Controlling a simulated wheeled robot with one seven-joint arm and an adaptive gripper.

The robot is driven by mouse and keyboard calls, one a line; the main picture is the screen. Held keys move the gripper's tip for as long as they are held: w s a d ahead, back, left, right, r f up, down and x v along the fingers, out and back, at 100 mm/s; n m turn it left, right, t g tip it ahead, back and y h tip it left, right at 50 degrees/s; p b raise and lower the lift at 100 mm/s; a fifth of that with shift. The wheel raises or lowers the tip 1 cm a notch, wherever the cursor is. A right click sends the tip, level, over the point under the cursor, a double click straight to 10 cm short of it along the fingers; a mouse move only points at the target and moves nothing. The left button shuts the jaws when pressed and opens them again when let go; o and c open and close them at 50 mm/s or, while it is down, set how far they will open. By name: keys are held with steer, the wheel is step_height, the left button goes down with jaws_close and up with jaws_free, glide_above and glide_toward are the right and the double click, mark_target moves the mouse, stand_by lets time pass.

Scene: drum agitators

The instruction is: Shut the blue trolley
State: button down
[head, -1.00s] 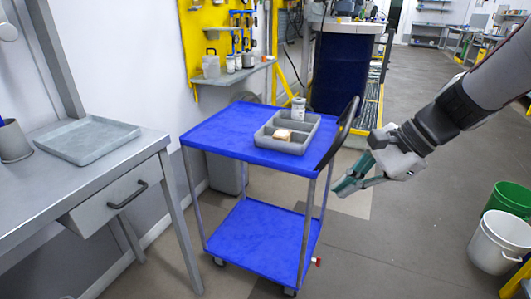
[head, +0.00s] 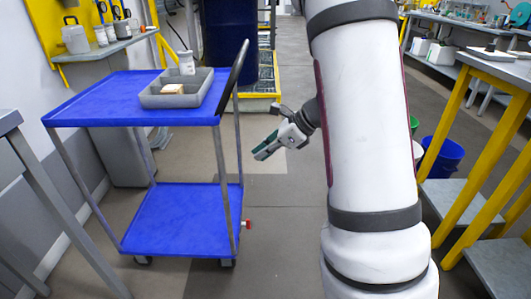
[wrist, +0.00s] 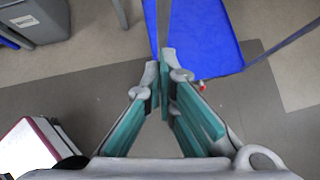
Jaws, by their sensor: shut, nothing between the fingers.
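The blue trolley (head: 95,97) stands upright on casters at the left of the head view. It has two open blue shelves on grey posts, and no door or drawer shows on it. A black handle (head: 232,77) rises at its right end. A small red knob (head: 247,224) sticks out low on the right, by the lower shelf (head: 180,215). My gripper (head: 264,150) is to the right of the trolley, apart from it, empty with its fingers together. In the wrist view the fingertips (wrist: 167,62) point toward the blue lower shelf (wrist: 205,38).
A grey divided tray (head: 152,100) on the trolley top holds a beige block (head: 172,89); a white jar (head: 186,63) stands at its back. A grey bench (head: 10,122) is at left, a yellow-legged bench (head: 480,170) at right.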

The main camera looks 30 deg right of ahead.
mark_target(224, 169)
steer(key=w+a+f+b, duration=0.1)
steer(key=w+a, duration=0.1)
steer(key=w+a+f+b, duration=0.2)
steer(key=w+a, duration=0.1)
steer(key=shift+w+a+f, duration=0.3)
steer(key=shift+f, duration=0.1)
steer(key=w+a+p, duration=0.5)
steer(key=w+a, duration=0.5)
steer(key=a, duration=0.5)
steer(key=w+a+p, duration=0.5)
steer(key=w+a, duration=0.5)
steer(key=a, duration=0.5)
steer(key=shift+w+a, duration=0.3)
steer(key=shift+r, duration=0.1)
